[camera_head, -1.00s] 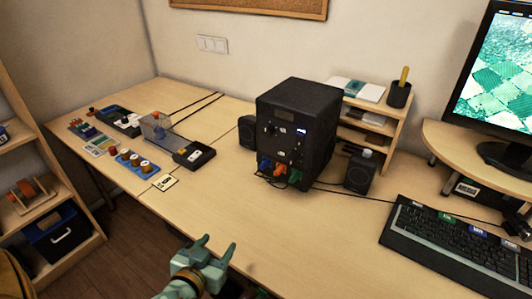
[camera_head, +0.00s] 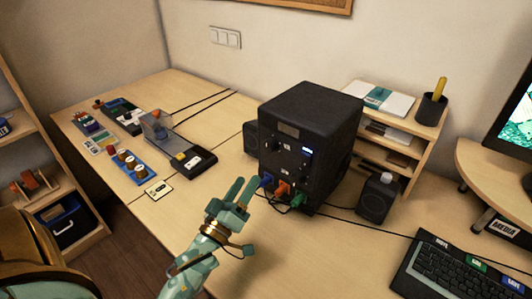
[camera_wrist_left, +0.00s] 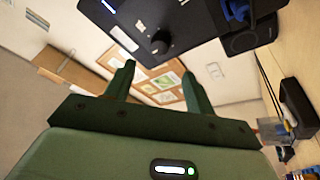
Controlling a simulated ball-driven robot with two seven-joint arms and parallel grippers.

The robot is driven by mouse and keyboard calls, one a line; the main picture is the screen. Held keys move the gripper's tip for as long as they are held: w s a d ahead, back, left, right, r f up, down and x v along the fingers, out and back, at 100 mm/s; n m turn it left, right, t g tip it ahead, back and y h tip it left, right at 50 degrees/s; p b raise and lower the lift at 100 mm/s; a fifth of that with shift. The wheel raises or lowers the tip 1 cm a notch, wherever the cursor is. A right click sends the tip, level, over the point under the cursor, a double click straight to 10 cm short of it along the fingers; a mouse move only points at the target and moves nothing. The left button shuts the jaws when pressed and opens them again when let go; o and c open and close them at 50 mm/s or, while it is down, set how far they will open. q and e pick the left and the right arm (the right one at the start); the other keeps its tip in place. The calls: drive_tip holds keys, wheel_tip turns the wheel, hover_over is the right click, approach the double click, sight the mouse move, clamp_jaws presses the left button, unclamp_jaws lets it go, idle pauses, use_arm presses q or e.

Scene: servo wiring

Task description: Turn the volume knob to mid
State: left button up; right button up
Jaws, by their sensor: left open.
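The black box (camera_head: 312,103) stands on the desk with its labelled front panel facing me. A round dark knob (camera_wrist_left: 160,42) sticks out of the panel in the left wrist view, ahead of my left fingertips. In the head view the knob is small and dark against the panel, so its pointer is too hard to read. My left gripper (camera_head: 240,190) is open and empty, in front of the lower left of the panel and apart from the knob. Its two green fingers (camera_wrist_left: 160,82) also show in the left wrist view. My right gripper is out of view.
Blue, orange and green plugs (camera_head: 282,188) with cables sit low on the panel, close to my left gripper. A keyboard (camera_head: 455,270) lies at the right. Trays and a black device (camera_head: 187,160) lie at the left.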

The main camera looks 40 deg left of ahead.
sight(267, 150)
use_arm(q)
drive_tip(key=b+x, duration=0.1)
drive_tip(key=x, duration=0.9)
drive_tip(key=shift+w+f, duration=0.1)
drive_tip(key=shift+w, duration=0.1)
drive_tip(key=c, duration=1)
